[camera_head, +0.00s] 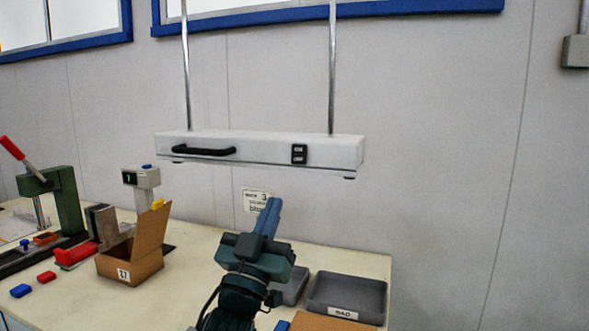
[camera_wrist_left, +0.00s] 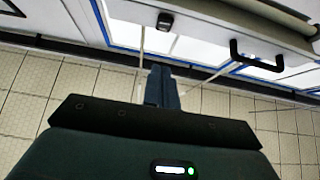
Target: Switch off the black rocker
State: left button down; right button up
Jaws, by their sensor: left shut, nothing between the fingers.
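The black rocker (camera_head: 299,154) is a small black switch on the front of a white hanging lamp housing (camera_head: 265,149), right of its middle. It also shows near the top of the left wrist view (camera_wrist_left: 165,22). My left gripper (camera_head: 272,204) is shut and empty, with blue fingers pointing up. In the head view it is below and a little left of the rocker, apart from it. The shut fingers (camera_wrist_left: 161,72) also show in the left wrist view, below the rocker. The rocker's on or off position is too small to tell. My right gripper is not in view.
A black handle (camera_head: 204,151) sits on the housing left of the rocker. Two metal rods (camera_head: 332,70) hold the housing. Below, the table (camera_head: 185,292) bears an open cardboard box (camera_head: 128,267), a green press (camera_head: 68,200) and a grey tray (camera_head: 318,304). Air between gripper and housing looks clear.

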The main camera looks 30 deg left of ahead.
aim_at(299, 154)
pick_arm(q)
jog(key=p+x, duration=0.1)
jog(key=x, duration=0.2)
jog(key=w+f+p+x, duration=0.1)
jog(key=x, duration=0.3)
jog(key=p+x, duration=0.1)
jog(key=x, duration=0.3)
jog(key=shift+w+a+f, duration=0.1)
jog(key=shift+w+f, duration=0.15)
jog(key=shift+w, duration=0.05)
jog(key=shift+w+a+f, duration=0.1)
jog(key=shift+w+f, duration=0.05)
jog(key=shift+w, duration=0.25)
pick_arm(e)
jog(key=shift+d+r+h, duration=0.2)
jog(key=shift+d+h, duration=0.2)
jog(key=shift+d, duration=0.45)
